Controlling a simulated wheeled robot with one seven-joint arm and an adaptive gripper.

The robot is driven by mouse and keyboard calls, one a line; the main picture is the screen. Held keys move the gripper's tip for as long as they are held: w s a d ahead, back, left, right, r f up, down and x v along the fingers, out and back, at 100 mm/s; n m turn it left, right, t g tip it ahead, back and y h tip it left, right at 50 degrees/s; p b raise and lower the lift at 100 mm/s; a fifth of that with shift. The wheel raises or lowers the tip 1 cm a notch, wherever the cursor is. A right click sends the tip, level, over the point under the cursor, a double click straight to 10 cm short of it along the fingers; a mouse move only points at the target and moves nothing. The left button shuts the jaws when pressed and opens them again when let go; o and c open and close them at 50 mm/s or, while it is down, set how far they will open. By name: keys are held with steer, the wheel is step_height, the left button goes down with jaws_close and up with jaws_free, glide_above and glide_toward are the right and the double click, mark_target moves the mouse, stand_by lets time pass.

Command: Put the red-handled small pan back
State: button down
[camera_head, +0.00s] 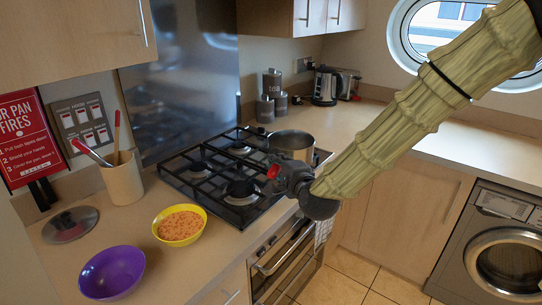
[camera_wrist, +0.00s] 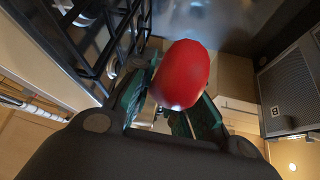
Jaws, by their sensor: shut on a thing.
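The small pan (camera_head: 292,141) is grey metal and upright at the right side of the black gas hob (camera_head: 214,171). I cannot tell whether it rests on the grate or hangs just above it. Its red handle (camera_head: 273,171) points toward the front and shows large in the wrist view (camera_wrist: 183,72). My gripper (camera_head: 283,178) is at the hob's front edge, shut on the handle, with a green-black finger on either side of it. The gripper and arm hide part of the handle and the hob's right front corner.
A yellow bowl (camera_head: 180,239) of orange food, a purple bowl (camera_head: 112,273), a lid (camera_head: 70,226) and a utensil crock (camera_head: 122,180) stand left of the hob. Canisters (camera_head: 271,93) and a kettle (camera_head: 325,88) stand behind. The right-hand worktop (camera_head: 465,142) looks mostly clear.

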steer(key=d+f+p+x, duration=0.1)
steer(key=p+x, duration=0.1)
steer(key=x, duration=0.4)
steer(key=f+p+x, duration=0.1)
steer(key=p+x, duration=0.1)
steer(key=x, duration=0.4)
steer(key=shift+w+d+f, duration=0.25)
steer(key=shift+w+f, duration=0.05)
steer(key=shift+w, duration=0.25)
steer(key=shift+f, duration=0.3)
steer(key=c, duration=1.8)
jaws_free()
steer(key=shift+f, duration=0.1)
steer(key=o, duration=0.4)
steer(key=shift+s, duration=0.1)
